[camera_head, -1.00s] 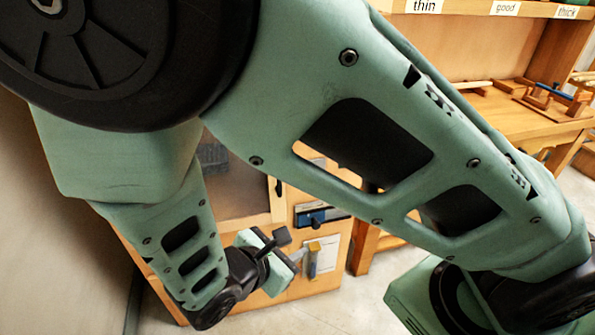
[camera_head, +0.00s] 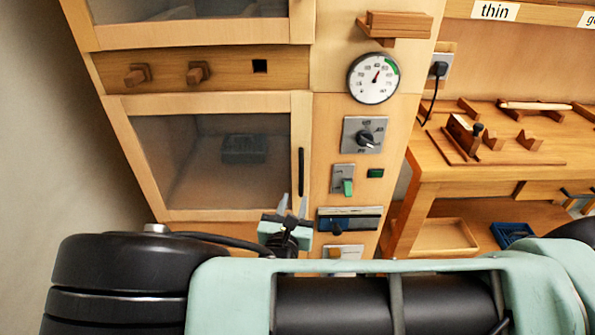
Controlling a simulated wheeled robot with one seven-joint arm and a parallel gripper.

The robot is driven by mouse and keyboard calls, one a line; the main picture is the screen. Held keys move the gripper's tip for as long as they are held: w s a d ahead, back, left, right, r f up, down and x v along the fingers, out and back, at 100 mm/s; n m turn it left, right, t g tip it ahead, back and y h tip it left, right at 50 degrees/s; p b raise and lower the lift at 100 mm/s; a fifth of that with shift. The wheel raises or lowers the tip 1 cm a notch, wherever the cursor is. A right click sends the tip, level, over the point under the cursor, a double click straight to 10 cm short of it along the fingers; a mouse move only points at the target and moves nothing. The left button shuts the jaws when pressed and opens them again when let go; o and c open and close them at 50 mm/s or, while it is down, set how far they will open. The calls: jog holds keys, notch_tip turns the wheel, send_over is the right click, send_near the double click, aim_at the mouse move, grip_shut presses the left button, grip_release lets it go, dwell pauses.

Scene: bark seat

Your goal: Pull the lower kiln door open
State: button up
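The lower kiln door (camera_head: 205,104) is a pale wooden frame around a glass pane and looks shut. Its black upright handle (camera_head: 301,172) sits on the right side of the frame. My gripper (camera_head: 292,205) is just below the handle in the picture, with its two thin grey fingers pointing up and spread apart. The right fingertip is close to the handle's lower end; I cannot tell whether they touch. Nothing shows between the fingers. A dark grey block (camera_head: 243,149) shows through the glass. My arm hides the cabinet's bottom.
Right of the door, a panel carries a round gauge (camera_head: 373,78), a knob (camera_head: 366,139) and a green-tipped switch (camera_head: 347,187). A workbench (camera_head: 490,155) with wooden tools stands at the right. A wall bounds the left.

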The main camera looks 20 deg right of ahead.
aim_at(301, 179)
jog(key=p+x, duration=0.1)
jog(key=x, duration=0.9)
grip_shut()
